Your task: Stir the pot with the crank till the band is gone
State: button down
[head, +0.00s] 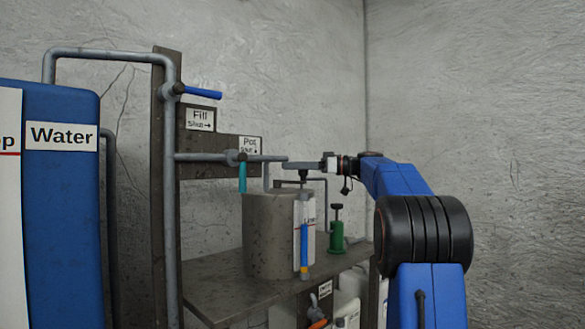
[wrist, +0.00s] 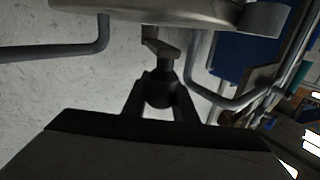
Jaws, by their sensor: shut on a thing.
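The grey pot (head: 268,240) stands on a dark shelf. A crank (head: 290,183) rises over its top, and its dark round knob shows in the wrist view (wrist: 160,87). My gripper (head: 303,172) comes in from the right above the pot; in the wrist view its two fingers (wrist: 160,100) are shut on either side of the knob. An upright gauge tube (head: 304,245) on the pot's front is pale at the top, blue in the middle and has a small orange-yellow band (head: 304,269) near the bottom. The pot's inside is hidden.
A pipe with a teal-handled valve (head: 242,175) and a blue-handled valve (head: 203,92) stands left of the pot. A blue water tank (head: 62,200) is at far left. A green pump-topped container (head: 337,235) stands right of the pot. Containers sit below the shelf (head: 215,295).

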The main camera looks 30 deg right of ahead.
jog(key=shift+d, duration=0.1)
jog(key=c, duration=1.4)
grip_release()
jog(key=shift+s, duration=0.1)
jog(key=shift+c, duration=0.2)
jog(key=shift+d, duration=0.1)
jog(key=v, duration=1.7)
jog(key=shift+s+d+f, duration=0.1)
jog(key=shift+s, duration=0.05)
